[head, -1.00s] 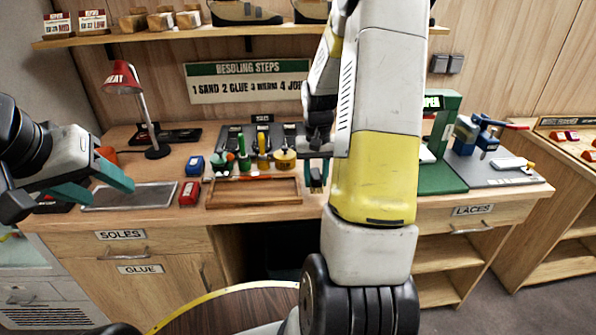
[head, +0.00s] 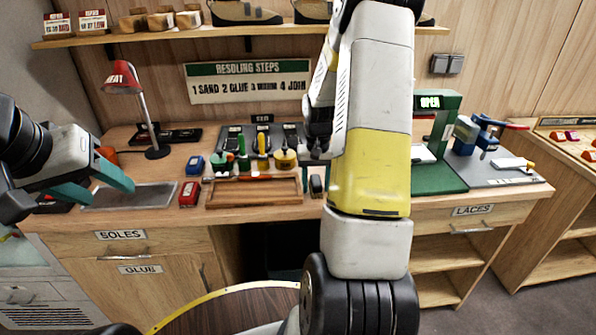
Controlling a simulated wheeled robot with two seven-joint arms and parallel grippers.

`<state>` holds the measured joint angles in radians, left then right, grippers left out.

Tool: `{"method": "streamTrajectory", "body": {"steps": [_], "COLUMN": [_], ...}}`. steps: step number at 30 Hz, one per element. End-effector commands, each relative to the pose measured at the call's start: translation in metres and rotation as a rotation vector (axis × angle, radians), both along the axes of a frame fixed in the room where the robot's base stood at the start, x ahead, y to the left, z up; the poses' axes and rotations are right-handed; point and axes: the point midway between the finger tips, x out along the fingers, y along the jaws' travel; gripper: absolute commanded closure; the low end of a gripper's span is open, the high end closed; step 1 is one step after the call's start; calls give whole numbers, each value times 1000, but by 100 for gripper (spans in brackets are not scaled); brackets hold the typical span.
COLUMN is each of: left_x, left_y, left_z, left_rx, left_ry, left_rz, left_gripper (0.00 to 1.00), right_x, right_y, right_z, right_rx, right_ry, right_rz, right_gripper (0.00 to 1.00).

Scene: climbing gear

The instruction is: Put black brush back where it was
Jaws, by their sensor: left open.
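A small dark object (head: 316,185), which looks like the black brush, is on the bench just right of the shallow wooden tray (head: 254,204). My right gripper (head: 318,143) is above and behind it, in front of the tool rack. Its fingers are hardly visible, so I cannot tell whether they are open or shut. A gap shows between it and the dark object. My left gripper (head: 108,188), with teal fingers, is open and empty over the grey mat (head: 150,196) at the left of the bench.
A rack with green, yellow and orange-handled tools (head: 262,150) stands behind the tray. A blue box (head: 195,166), a red box (head: 189,194) and a red lamp (head: 123,78) are to the left. A green press (head: 440,175) stands right of my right arm.

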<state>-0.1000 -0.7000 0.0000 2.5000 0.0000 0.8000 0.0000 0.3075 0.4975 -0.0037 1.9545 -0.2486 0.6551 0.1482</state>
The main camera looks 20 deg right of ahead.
Motion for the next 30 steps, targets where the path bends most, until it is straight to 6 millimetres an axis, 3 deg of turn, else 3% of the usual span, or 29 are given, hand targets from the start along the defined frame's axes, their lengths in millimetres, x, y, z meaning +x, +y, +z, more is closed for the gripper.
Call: {"method": "streamTrajectory", "body": {"steps": [10, 14, 24, 30], "left_x": [0, 0, 0, 0], "left_y": [0, 0, 0, 0], "left_z": [0, 0, 0, 0], "left_rx": [0, 0, 0, 0], "left_ry": [0, 0, 0, 0], "left_rz": [0, 0, 0, 0], "left_gripper": [47, 47, 47, 47], "right_x": [0, 1, 1, 1], "right_y": [0, 0, -1, 0], "right_z": [1, 13, 83, 113], "right_rx": [0, -1, -1, -1], "right_ry": [-1, -3, -5, -2], "right_rz": [0, -1, -1, 0], "right_gripper": [44, 44, 44, 44]}}
